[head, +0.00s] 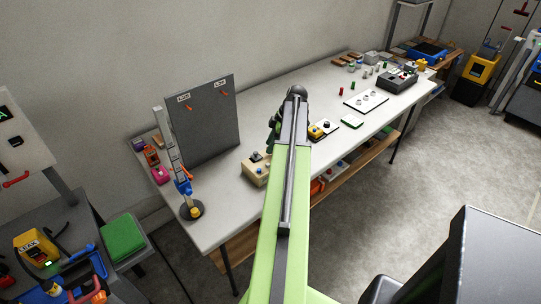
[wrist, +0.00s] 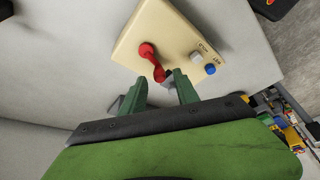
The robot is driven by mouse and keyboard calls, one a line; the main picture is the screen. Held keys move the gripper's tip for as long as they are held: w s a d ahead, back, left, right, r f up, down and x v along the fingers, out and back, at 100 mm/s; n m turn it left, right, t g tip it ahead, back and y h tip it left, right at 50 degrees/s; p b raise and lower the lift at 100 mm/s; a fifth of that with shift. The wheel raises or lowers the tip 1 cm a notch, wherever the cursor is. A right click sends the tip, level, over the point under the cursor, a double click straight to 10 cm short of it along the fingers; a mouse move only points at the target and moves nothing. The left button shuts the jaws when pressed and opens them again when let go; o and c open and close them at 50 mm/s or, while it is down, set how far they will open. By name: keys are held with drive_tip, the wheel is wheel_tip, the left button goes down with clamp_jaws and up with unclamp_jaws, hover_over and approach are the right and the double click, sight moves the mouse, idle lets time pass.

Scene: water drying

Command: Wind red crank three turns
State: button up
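The red crank (wrist: 151,58) is mounted on a beige box (wrist: 150,25), and its handle end points toward my gripper in the wrist view. My gripper (wrist: 159,90) is open, its two green fingers apart. The handle end is just ahead of the fingertips, roughly between them, closer to the right one; I cannot tell whether they touch. A blue knob (wrist: 210,70) and a pale knob (wrist: 197,57) are on the same box. In the head view a beige box (head: 254,176) shows left of my arm; the crank does not show there.
The box stands on a long white table (head: 225,215). A grey upright panel (head: 208,120) and a stand with a round dark base (head: 192,210) are to the left. A yellow-and-black device (head: 316,132) and a white board (head: 365,102) are to the right.

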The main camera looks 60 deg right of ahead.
drive_tip(key=shift+w+a+f, duration=0.1)
drive_tip(key=shift+w+f, duration=0.05)
drive_tip(key=shift+f, duration=0.3)
drive_tip(key=shift+r, duration=0.15)
drive_tip(key=shift+c, duration=0.4)
clamp_jaws()
